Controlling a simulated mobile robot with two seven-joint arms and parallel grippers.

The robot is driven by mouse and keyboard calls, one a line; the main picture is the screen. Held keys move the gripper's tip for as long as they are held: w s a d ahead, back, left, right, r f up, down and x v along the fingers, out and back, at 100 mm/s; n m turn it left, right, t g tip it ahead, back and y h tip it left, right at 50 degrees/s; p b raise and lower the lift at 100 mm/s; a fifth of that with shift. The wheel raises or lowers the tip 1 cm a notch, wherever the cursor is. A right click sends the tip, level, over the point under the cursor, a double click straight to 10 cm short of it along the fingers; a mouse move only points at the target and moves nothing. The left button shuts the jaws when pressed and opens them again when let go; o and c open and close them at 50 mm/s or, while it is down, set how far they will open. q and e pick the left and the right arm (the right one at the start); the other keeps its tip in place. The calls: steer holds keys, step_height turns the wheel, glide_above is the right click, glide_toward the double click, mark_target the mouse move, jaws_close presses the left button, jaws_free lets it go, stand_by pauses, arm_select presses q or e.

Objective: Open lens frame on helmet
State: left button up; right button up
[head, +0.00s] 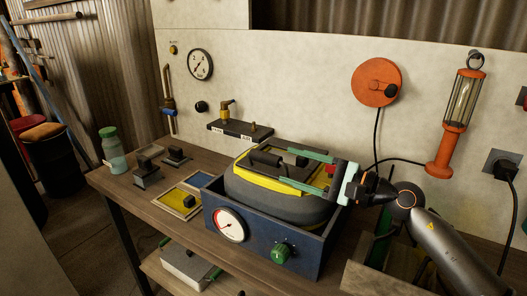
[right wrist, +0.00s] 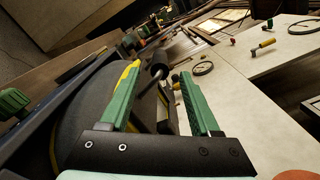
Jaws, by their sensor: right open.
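The dark grey helmet (head: 262,203) with a yellow band sits in a blue open box (head: 268,250). Its lens frame, with a dark cylindrical bar (head: 265,158), is on the upper side, partly hidden by my right gripper. My right gripper (head: 272,166) reaches in from the right with its green fingers spread over the top of the helmet. In the right wrist view, the fingers (right wrist: 158,74) are apart, with a dark rod and knob of the helmet showing between them. I cannot tell whether a finger touches the frame. My left gripper is not in view.
The box front bears a round gauge (head: 230,225) and a green knob (head: 284,251). Yellow and blue framed plates (head: 178,201), dark blocks and a green-capped jar (head: 113,150) stand left on the wooden bench. An orange lamp (head: 457,122) hangs at the right wall.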

mark_target(249, 153)
steer(key=p+x, duration=0.1)
steer(key=x, duration=0.7)
jaws_close()
stand_by(0.4)
stand_by(0.9)
